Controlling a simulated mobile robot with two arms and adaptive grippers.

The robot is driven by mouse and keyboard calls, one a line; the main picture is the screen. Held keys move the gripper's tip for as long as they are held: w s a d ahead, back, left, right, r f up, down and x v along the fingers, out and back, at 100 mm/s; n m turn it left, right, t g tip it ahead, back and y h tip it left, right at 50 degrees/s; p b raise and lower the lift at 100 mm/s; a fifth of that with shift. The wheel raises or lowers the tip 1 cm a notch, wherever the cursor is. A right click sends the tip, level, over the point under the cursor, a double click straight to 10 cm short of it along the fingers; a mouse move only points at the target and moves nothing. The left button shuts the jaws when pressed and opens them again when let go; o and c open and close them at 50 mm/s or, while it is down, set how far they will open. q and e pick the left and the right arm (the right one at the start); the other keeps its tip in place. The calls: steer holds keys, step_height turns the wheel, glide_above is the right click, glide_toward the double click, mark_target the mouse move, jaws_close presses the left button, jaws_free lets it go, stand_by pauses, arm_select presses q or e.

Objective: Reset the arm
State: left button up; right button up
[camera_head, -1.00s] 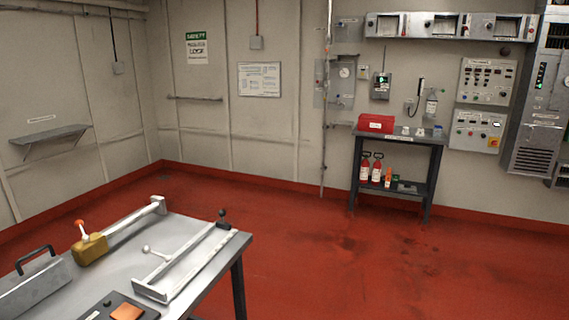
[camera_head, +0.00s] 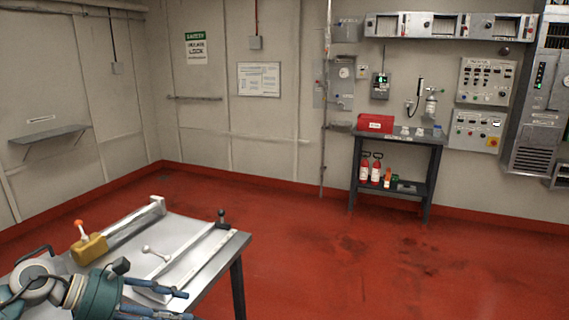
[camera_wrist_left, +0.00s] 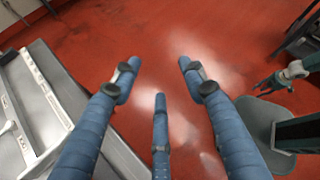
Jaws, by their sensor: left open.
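My left gripper (camera_head: 178,305) has come in at the bottom left of the head view, over the front part of the grey table (camera_head: 238,245). In the left wrist view its blue fingers (camera_wrist_left: 158,76) are spread apart with nothing between them, and red floor shows below. What looks like my right gripper (camera_wrist_left: 272,80) is small at the right edge of the left wrist view; its finger state is unclear. It is out of the head view.
A yellow block with an orange-tipped lever (camera_head: 89,247) and a rail with a black knob (camera_head: 221,218) are on the table near my left arm. A dark bench with a red box (camera_head: 376,123) stands at the far wall. The red floor (camera_head: 330,260) between is clear.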

arm_select(q)
steer(key=w+d+r+n+t+h, duration=0.35)
steer(key=d+r+n+t, duration=0.4)
steer(key=d, duration=0.35)
steer(key=a+f+n+t+y, duration=0.35)
steer(key=n+y, duration=0.25)
steer(key=n, duration=0.5)
steer(key=a+f+n+t+y, duration=0.2)
steer(key=a+n+y, duration=0.35)
steer(key=n, duration=0.55)
steer(key=s+a+f+n+g+y, duration=0.35)
steer(key=s+f+n, duration=0.35)
steer(key=f, duration=0.4)
steer(key=s+d+f+n+g, duration=0.2)
steer(key=s+f+g, duration=0.2)
steer(key=s, duration=0.4)
steer(key=s+d+f+n+g+h, duration=0.1)
steer(key=s+f+n+g, duration=0.2)
steer(key=s, duration=0.6)
steer(key=s+d+f+g, duration=0.2)
steer(key=s+f+g, duration=0.2)
steer(key=s+f, duration=0.3)
step_height(320, 180, down, 24)
steer(key=s, duration=0.2)
steer(key=s+a+f+g, duration=0.2)
steer(key=s+a+f, duration=0.1)
steer(key=s+f, duration=1.4)
steer(key=shift+s+a, duration=0.15)
steer(key=shift+s, duration=0.35)
